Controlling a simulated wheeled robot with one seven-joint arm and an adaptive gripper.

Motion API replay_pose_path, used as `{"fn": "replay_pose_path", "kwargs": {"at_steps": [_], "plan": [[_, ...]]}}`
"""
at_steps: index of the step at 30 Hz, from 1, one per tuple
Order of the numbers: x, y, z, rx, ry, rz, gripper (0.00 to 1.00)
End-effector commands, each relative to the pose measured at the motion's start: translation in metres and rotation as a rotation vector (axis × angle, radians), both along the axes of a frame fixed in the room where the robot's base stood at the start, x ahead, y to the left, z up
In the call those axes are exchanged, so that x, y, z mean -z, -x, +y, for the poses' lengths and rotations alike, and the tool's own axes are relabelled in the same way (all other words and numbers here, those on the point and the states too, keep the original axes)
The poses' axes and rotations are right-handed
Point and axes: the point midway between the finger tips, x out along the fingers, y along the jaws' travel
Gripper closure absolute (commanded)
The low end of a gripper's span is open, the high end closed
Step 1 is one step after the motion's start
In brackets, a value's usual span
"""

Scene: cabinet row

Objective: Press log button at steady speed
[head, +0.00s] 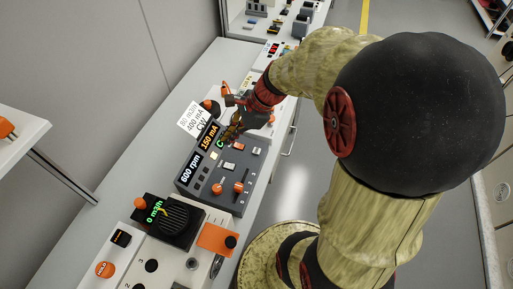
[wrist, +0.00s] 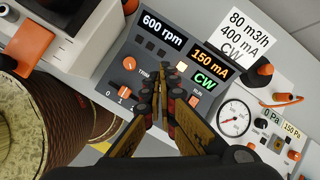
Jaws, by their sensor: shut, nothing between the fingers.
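The grey control panel (head: 205,190) stands on the bench, with lit displays reading 600 rpm (wrist: 164,27), 150 mA (wrist: 210,63) and CW (wrist: 204,81). No label reading "log" is legible, so I cannot tell which button it is. A pale square button (wrist: 182,67) sits beside the fingertips in the wrist view. Several dark square buttons (wrist: 150,46) lie under the rpm display. My gripper (wrist: 167,78) is shut and empty, its tips over the panel's middle; contact cannot be told. It also shows in the head view (head: 231,133), over the panel's far end.
A round gauge (wrist: 236,119) is to the right. A white card (head: 194,118) reads 80 m3/h, 400 mA, CW. A 0 m3/h unit (head: 176,222) stands nearer.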

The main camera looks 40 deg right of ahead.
Motion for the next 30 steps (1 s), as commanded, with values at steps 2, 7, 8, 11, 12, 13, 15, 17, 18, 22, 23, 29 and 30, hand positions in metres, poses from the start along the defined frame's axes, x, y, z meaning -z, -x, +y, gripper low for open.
{"fn": "replay_pose_path", "kwargs": {"at_steps": [2, 7, 8, 11, 12, 13, 15, 17, 18, 22, 23, 29, 30], "plan": [[0.018, -0.012, -0.031, 0.251, -0.148, 0.077, 1.00], [0.053, -0.027, -0.088, 0.705, -0.426, 0.203, 1.00], [0.058, -0.028, -0.096, 0.769, -0.467, 0.220, 1.00], [0.073, -0.030, -0.119, 0.933, -0.575, 0.263, 1.00], [0.077, -0.031, -0.125, 0.978, -0.605, 0.274, 1.00], [0.079, -0.031, -0.129, 1.006, -0.624, 0.281, 1.00], [0.083, -0.030, -0.135, 1.048, -0.654, 0.293, 1.00], [0.085, -0.031, -0.138, 1.067, -0.667, 0.297, 1.00], [0.085, -0.031, -0.138, 1.072, -0.669, 0.298, 1.00], [0.085, -0.031, -0.138, 1.072, -0.669, 0.298, 1.00], [0.085, -0.031, -0.138, 1.071, -0.669, 0.298, 1.00], [0.086, -0.031, -0.138, 1.069, -0.668, 0.298, 1.00], [0.088, -0.031, -0.138, 1.069, -0.668, 0.298, 1.00]]}}
